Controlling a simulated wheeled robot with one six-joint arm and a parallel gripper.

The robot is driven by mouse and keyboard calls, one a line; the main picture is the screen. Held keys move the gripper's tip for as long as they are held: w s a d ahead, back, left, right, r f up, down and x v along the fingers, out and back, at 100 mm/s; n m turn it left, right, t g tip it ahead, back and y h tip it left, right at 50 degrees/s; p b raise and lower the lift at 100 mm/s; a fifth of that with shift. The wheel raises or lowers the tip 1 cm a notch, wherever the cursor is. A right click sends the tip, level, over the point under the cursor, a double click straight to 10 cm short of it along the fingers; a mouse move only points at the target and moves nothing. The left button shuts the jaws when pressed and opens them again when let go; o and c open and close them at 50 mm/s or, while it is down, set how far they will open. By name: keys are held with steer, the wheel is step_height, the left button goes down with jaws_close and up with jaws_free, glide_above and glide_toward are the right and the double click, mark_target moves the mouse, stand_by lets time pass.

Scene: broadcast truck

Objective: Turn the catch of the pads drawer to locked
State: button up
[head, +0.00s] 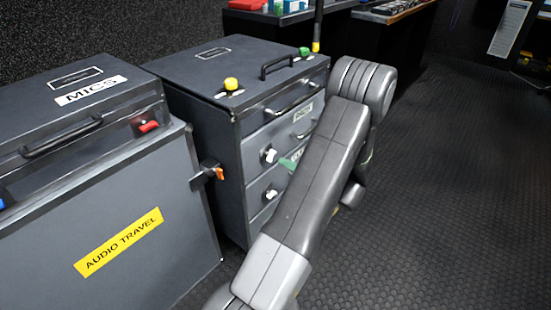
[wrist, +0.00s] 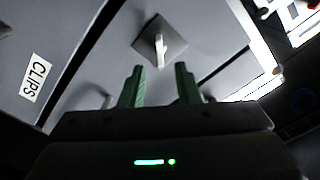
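A dark grey drawer cabinet (head: 190,95) stands in the middle of the head view, with white-knobbed catches on its front. One is the upper catch (head: 268,155), the other the lower catch (head: 270,193). In the wrist view a pale catch lever (wrist: 159,48) on a diamond-shaped plate lies just beyond my gripper (wrist: 159,72). The lever points down the picture, towards the gap between the green fingers. The fingers are apart, with nothing seen between them. No pads label is readable. My arm hides the cabinet's right front.
A MICS case (head: 75,110) with an AUDIO TRAVEL label stands at the left; an orange-tipped latch (head: 210,173) is on its right side. A yellow knob (head: 231,85) and a black handle (head: 278,66) are on the cabinet top. The dark floor (head: 440,200) at the right is clear.

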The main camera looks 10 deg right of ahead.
mark_target(274, 156)
steer(key=x, duration=0.5)
steer(key=shift+w+a, duration=0.2)
steer(key=shift+w, duration=0.05)
steer(key=shift+b, duration=0.3)
jaws_close()
